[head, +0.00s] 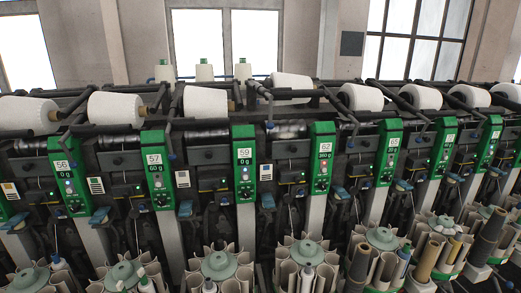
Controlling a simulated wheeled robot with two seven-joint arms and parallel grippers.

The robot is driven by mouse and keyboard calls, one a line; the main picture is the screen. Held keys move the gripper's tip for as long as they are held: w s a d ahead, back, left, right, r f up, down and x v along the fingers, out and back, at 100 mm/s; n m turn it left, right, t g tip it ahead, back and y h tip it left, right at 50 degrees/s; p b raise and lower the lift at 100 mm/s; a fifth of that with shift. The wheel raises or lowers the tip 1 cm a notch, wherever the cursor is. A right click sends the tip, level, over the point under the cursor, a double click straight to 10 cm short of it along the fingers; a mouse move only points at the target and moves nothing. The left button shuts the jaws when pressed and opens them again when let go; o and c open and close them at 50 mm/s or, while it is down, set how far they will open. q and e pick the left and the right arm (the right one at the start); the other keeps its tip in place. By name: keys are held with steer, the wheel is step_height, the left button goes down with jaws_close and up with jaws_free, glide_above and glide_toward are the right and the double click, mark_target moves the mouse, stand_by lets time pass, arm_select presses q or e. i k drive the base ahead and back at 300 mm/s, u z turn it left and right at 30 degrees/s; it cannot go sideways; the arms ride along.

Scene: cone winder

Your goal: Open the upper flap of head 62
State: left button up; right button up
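The green panel of head 62 (321,165) stands right of the picture's middle, with a white "62" label and a "360 g" display near its top. Dark winding parts (289,152) lie to its left, below a white yarn package (291,86). The upper flap cannot be made out clearly among these dark parts, so I cannot tell whether it is open or shut. Neither of my grippers shows in the head view.
Green panels of head 59 (244,165) and head 65 (388,150) flank head 62. Black package arms (262,92) jut out along the top. Below stand round holders (306,253) with beige tubes. Blue levers (268,200) stick out beside the panels.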

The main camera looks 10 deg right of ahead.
mark_target(284, 149)
steer(key=k, duration=0.65)
steer(key=u, duration=0.4)
steer(key=i, duration=1.25)
steer(key=z, duration=0.9)
